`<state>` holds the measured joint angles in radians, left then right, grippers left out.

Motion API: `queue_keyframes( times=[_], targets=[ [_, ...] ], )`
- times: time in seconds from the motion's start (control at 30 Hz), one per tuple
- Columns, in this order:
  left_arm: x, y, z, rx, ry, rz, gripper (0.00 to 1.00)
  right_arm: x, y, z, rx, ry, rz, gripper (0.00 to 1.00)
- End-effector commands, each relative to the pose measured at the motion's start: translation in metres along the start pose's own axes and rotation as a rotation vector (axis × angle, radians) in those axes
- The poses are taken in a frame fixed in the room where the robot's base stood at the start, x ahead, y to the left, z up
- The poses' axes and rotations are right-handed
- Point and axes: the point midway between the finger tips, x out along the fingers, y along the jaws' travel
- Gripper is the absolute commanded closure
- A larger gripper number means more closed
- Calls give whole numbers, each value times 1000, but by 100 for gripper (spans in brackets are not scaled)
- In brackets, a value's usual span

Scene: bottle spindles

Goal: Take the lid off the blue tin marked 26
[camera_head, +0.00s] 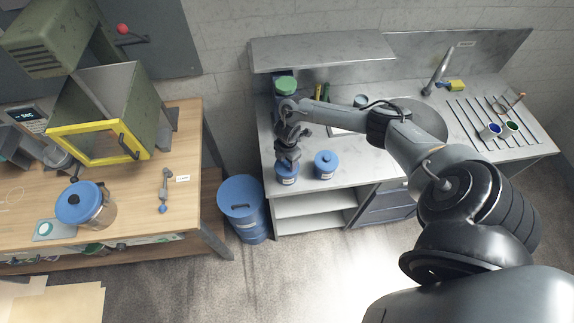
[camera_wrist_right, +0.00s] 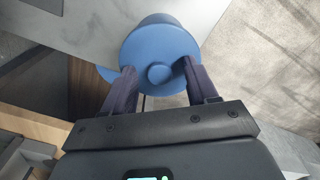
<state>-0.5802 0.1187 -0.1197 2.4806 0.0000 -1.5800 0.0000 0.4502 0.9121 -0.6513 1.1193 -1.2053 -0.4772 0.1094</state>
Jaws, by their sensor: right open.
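Two blue lidded tins stand on the metal counter. The left tin (camera_head: 287,175) is under my right gripper (camera_head: 287,154), and the right tin (camera_head: 326,165) stands beside it. The numbers on their labels are too small to read. In the right wrist view, a round blue lid (camera_wrist_right: 160,47) with a small knob (camera_wrist_right: 158,74) is close in front of my right gripper (camera_wrist_right: 159,68). The gripper's two fingers are open, one on each side of the knob, with a gap visible around it. My left gripper is not in view.
A green-topped container (camera_head: 285,85) stands behind on the counter (camera_head: 350,170). A sink (camera_head: 425,118) and drying rack lie to the right. A blue barrel (camera_head: 243,208) stands on the floor, left of the counter. A blue-lidded pot (camera_head: 80,202) is on the wooden workbench (camera_head: 130,200).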

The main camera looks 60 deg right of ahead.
Motion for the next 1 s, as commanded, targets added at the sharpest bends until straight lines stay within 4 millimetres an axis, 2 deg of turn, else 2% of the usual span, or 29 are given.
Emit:
queue_keyframes(
  times=[0.2, 0.5, 0.6, 1.0],
  targets=[
    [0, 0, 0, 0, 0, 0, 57, 1, 0, 0, 0, 0, 0, 42],
    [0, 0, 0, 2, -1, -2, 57, 0, 0, 0, 0, 0, 0, 88],
    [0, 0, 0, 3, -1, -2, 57, 0, 0, 0, 0, 0, 0, 100],
    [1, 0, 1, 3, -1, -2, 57, -5, 0, 0, 0, 1, 1, 100]
  ],
)
